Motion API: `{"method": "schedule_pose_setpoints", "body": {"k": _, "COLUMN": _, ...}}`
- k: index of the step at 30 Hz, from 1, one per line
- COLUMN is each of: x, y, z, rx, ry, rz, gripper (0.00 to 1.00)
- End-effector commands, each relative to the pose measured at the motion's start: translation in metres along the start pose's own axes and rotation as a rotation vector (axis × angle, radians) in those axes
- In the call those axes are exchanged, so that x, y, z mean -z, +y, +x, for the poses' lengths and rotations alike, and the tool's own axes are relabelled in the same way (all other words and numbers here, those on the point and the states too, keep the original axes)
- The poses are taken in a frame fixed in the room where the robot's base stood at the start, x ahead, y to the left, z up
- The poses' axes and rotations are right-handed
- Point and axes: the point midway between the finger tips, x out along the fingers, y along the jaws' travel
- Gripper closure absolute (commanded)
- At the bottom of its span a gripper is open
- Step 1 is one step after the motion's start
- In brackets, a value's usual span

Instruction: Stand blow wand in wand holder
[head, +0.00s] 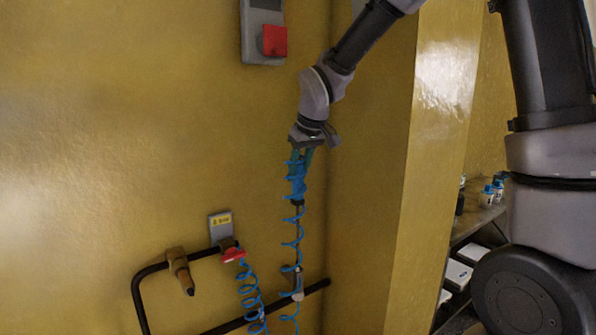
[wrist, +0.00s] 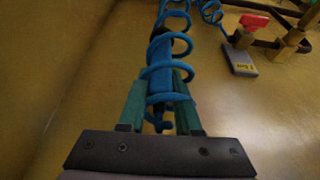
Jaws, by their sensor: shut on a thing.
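The blue blow wand (head: 298,183) hangs roughly upright beneath my gripper (head: 300,160), its dark lower end pointing down. In the wrist view the teal fingers of my gripper (wrist: 160,90) are shut on the wand (wrist: 160,58), with loops of blue coiled hose (wrist: 178,44) around it. A pale grey sleeve (head: 297,284) on the black rail, which looks like the wand holder, lies below the wand and apart from it. The hose passes in front of it, and its opening is too small to make out.
A black rail (head: 138,290) runs along the yellow wall, with a brass fitting (head: 178,264) and a red valve handle (head: 233,254). A yellow pillar (head: 418,170) stands right, before a shelf (head: 468,225) with small bottles.

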Motion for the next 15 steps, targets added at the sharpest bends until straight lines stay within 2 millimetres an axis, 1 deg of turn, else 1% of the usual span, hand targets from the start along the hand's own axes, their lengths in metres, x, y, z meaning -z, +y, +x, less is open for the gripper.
{"method": "schedule_pose_setpoints", "body": {"k": 11, "x": 0.0002, "y": 0.0000, "z": 0.0001, "rx": 0.000, "ry": 0.001, "rz": 0.000, "gripper": 1.00}}
{"method": "schedule_pose_setpoints", "body": {"k": 15, "x": -0.0015, "y": 0.0000, "z": 0.0042, "rx": 0.000, "ry": 0.000, "rz": 0.000, "gripper": 1.00}}
